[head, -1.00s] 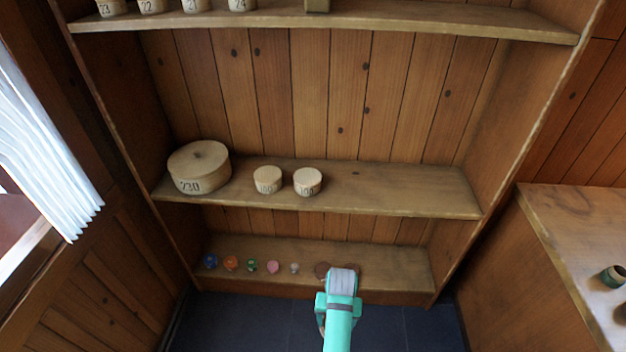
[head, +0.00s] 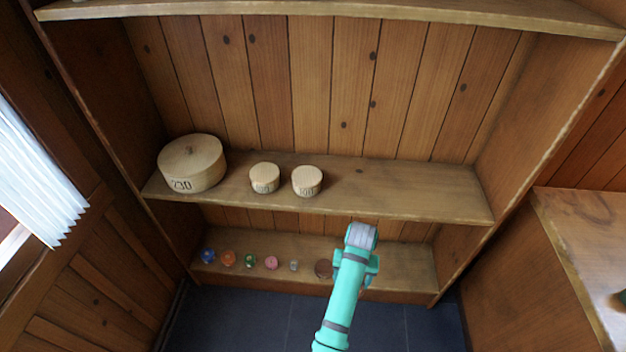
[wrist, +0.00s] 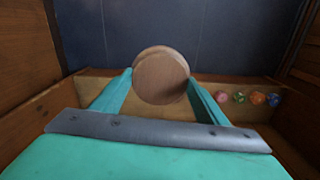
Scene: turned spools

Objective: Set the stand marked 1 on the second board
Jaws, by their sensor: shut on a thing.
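My gripper (wrist: 160,80) is shut on a round brown wooden piece (wrist: 161,74), with one finger on each side, in the wrist view. Only its flat round end shows, and I can read no mark on it.
A large box marked 230 (head: 192,165) and two small boxes (head: 264,178) (head: 307,182) stand on the middle board. The cabinet's right side wall (head: 520,120) bounds the boards.

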